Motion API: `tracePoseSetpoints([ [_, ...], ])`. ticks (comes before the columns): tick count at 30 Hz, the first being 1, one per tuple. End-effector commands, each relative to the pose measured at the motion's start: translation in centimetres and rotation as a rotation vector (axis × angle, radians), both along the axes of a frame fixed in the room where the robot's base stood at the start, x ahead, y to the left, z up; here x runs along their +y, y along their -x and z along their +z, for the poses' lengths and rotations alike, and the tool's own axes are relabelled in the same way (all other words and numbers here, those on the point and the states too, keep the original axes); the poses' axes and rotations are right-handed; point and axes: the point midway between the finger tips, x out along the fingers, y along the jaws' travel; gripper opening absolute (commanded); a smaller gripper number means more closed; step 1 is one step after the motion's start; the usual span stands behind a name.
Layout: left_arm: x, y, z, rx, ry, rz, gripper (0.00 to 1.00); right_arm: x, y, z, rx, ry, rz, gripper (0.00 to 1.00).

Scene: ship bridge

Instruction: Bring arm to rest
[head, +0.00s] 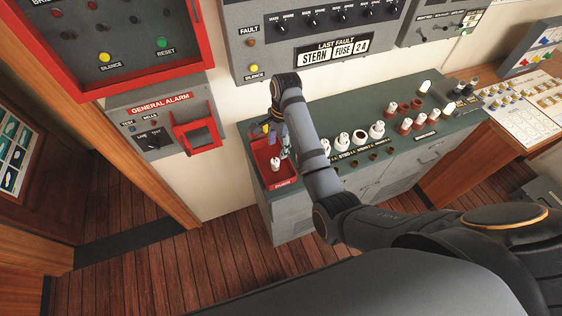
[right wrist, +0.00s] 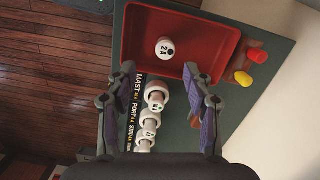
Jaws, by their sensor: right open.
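My right arm reaches in from the lower right of the head view. My right gripper (head: 282,148) is over the left end of the green cabinet top (head: 320,118), beside the red tray (head: 283,183). In the right wrist view its fingers (right wrist: 160,72) are spread apart with nothing gripped between them. A white fuse marked 2A (right wrist: 165,48) lies in the red tray (right wrist: 139,38), beyond the fingertips and apart from them. Several white fuses (right wrist: 150,118) stand in a row below, between the fingers in the picture. My left gripper is not in view.
White and red-brown fuses (head: 376,130) stand along the cabinet top. A yellow (right wrist: 243,78) and a red plug-like piece (right wrist: 258,56) are beside the tray. The fault panel (head: 300,40) reads "STERN FUSE 2A". The general alarm box (head: 152,138) is on the left wall. Wooden floor (head: 150,270) is clear.

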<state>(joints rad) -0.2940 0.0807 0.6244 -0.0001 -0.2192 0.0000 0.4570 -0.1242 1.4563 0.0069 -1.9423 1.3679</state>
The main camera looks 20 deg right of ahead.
Motion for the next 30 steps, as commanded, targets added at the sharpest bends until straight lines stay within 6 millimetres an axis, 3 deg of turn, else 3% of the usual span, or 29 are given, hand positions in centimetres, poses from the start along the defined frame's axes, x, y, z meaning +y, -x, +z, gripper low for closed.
tracePoseSetpoints([
  [6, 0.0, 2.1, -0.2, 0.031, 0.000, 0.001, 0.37, 0.0, -1.0, 2.3, 0.001, 0.000, 0.008, 0.52],
  [17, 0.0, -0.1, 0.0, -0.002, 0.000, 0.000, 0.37, 0.0, -1.1, 2.5, 0.002, 0.001, 0.008, 0.52],
  [23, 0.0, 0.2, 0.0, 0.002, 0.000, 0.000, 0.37, -0.2, -0.8, 2.1, -0.002, 0.003, 0.019, 0.52],
  [26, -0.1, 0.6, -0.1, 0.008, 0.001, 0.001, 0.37, -1.6, 1.0, 0.2, -0.037, 0.014, 0.104, 0.52],
  [30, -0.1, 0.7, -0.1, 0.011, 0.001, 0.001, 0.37, -5.1, 6.5, -3.5, -0.141, 0.081, 0.390, 0.52],
])
